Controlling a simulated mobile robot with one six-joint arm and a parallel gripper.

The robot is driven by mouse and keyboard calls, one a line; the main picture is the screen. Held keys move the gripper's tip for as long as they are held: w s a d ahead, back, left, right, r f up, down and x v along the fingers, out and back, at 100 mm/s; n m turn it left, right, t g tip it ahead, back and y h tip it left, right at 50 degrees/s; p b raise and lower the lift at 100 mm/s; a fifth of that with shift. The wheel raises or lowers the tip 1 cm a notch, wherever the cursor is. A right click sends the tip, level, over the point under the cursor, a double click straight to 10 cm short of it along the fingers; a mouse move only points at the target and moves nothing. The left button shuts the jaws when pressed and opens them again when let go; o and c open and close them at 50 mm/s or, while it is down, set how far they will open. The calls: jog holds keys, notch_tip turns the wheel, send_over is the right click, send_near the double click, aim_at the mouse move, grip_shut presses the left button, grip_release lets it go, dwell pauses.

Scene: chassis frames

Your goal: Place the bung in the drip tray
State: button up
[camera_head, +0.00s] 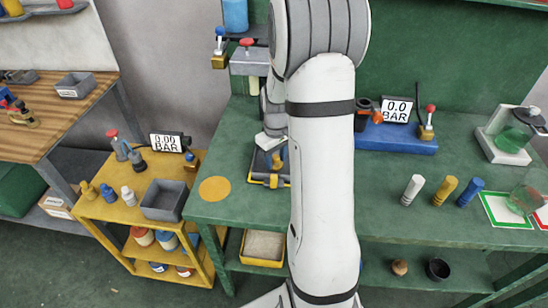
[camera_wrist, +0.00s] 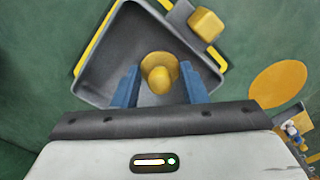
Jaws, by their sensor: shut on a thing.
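The drip tray (camera_head: 254,178) is a dark grey square tray with yellow edging on the green bench, partly hidden by my arm. It fills the middle of the wrist view (camera_wrist: 101,88). The bung (camera_wrist: 159,70) is yellow-orange with a wide flange and a rounded knob. My gripper (camera_wrist: 163,90) has its blue fingers on either side of the bung and is shut on it. The bung (camera_head: 277,160) shows below my gripper (camera_head: 273,148) in the head view, within the tray's outline. I cannot tell whether it touches the tray floor.
A yellow block (camera_wrist: 206,25) sits at the tray's rim. A flat orange disc (camera_head: 215,189) lies left of the tray. White, yellow and blue pegs (camera_head: 443,190) stand right of my arm. A blue gauge base (camera_head: 397,138) is behind them. A yellow cart (camera_head: 122,226) stands left.

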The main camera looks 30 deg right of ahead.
aim_at(276, 157)
jog(key=shift+f, duration=0.15)
jog(key=o, duration=0.7)
jog(key=shift+w, duration=0.1)
notch_tip(276, 157, up, 12)
jog(key=s+a+r+m+t, duration=0.1)
jog(key=s+a, duration=0.3)
jog(key=s, duration=0.2)
jog(key=s+a+r+t, duration=0.1)
jog(key=s+a+r, duration=0.1)
jog(key=s+a, duration=0.3)
jog(key=s+a+r+m, duration=0.1)
jog(key=s+a, duration=0.4)
jog(key=s, duration=0.2)
jog(key=shift+s+a+r+m+t, duration=0.1)
jog(key=shift+s+r+m+t, duration=0.05)
jog(key=shift+m+t, duration=0.2)
